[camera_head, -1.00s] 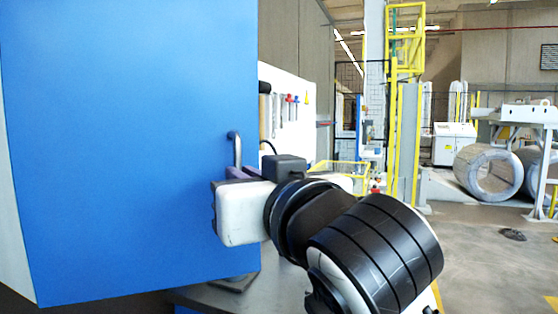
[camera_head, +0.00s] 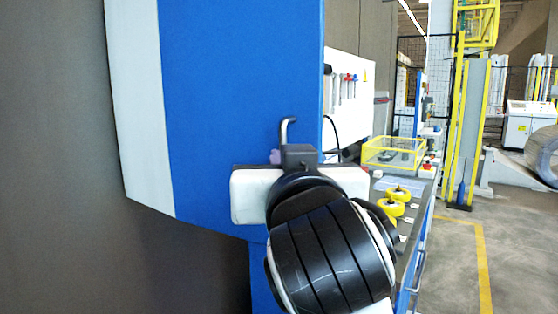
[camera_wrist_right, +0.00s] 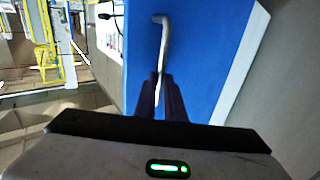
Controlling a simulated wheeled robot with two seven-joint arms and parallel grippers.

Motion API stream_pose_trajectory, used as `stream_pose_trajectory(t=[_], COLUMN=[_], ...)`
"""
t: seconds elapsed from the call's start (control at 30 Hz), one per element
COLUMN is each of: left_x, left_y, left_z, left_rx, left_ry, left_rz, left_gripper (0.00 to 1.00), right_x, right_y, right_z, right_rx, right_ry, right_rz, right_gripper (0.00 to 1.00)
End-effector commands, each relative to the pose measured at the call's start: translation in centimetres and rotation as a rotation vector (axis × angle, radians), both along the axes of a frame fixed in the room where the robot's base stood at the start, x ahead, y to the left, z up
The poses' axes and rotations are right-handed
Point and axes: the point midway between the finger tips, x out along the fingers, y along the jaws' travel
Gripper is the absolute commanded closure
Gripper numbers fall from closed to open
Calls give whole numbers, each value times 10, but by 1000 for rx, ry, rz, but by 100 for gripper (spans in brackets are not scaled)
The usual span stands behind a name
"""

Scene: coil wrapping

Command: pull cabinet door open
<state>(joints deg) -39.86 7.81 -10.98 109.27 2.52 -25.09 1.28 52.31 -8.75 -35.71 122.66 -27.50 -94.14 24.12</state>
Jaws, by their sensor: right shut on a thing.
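The blue cabinet door (camera_head: 235,110) stands upright in the left and middle of the head view, with a white strip along its left edge. Its grey bar handle (camera_head: 285,132) sticks up above my right gripper. In the right wrist view the handle (camera_wrist_right: 163,45) runs down between the two dark fingers of my right gripper (camera_wrist_right: 160,90), which are shut on it. The blue door (camera_wrist_right: 195,50) fills the area behind it. In the head view my own wrist hides the fingers and the lower part of the handle. My left gripper is in neither view.
A workbench with yellow rollers (camera_head: 392,205) and a yellow-framed clear box (camera_head: 393,152) stands right of the door. A white tool board (camera_head: 350,95) is behind it. A steel coil (camera_head: 542,153) lies at the far right. Floor at the right is open.

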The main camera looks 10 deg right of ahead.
Motion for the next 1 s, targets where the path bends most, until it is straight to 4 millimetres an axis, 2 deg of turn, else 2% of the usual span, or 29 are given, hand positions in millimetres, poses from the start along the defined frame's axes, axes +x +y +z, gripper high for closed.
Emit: stream_pose_trajectory(t=[0.03,0.5,0.53,0.6,1.0], left_x=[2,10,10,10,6], left_y=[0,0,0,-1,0], left_z=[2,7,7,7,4], left_rx=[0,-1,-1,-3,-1], left_ry=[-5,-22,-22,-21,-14], left_rz=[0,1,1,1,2], left_gripper=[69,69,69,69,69], right_x=[0,2,2,2,2], right_y=[14,12,12,11,5], right_z=[1,1,1,1,0], right_rx=[-6,-6,-6,-6,-6], right_ry=[-5,-4,-5,-5,-4], right_rz=[39,31,31,30,19], right_gripper=[100,100,86,74,72])
